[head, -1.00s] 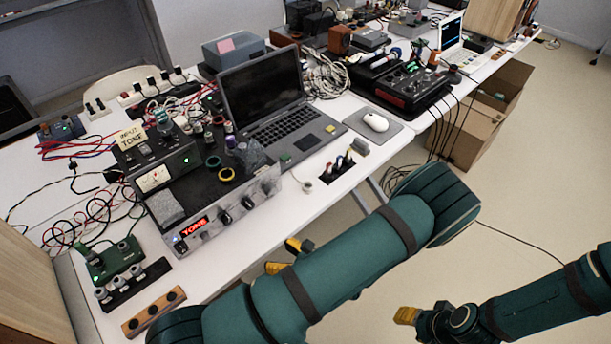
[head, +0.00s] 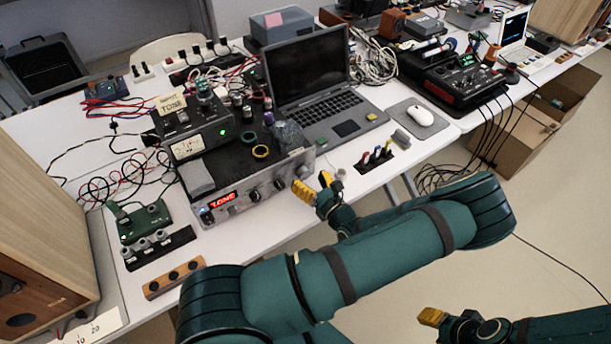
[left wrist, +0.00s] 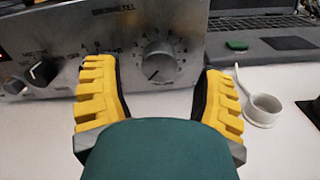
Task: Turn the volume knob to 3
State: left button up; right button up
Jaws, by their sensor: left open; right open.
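The silver amplifier (head: 262,193) has a lit red display (head: 222,199) and knobs along its front. In the left wrist view a large round silver knob (left wrist: 158,61) with a ring of numbers faces me. A light mark on it points down and slightly left; the exact number is hard to read. My left gripper (head: 313,184) is open at the amplifier's right front. In the left wrist view its yellow fingers (left wrist: 155,78) stand either side of the knob and a little below it, apparently not touching it. My right gripper (head: 432,317) is open and empty, low at the right.
A small dark knob (left wrist: 44,72) sits left on the panel. A white ring-shaped cup (left wrist: 262,108) stands right of my left gripper. A laptop (head: 330,112) is behind the amplifier's right end. A wooden strip (head: 174,277) and wooden cabinet (head: 45,215) are at left.

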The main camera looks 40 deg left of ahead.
pick_arm(q)
jog(key=shift+x, duration=1.25)
jog(key=c, duration=1.2)
grip_shut()
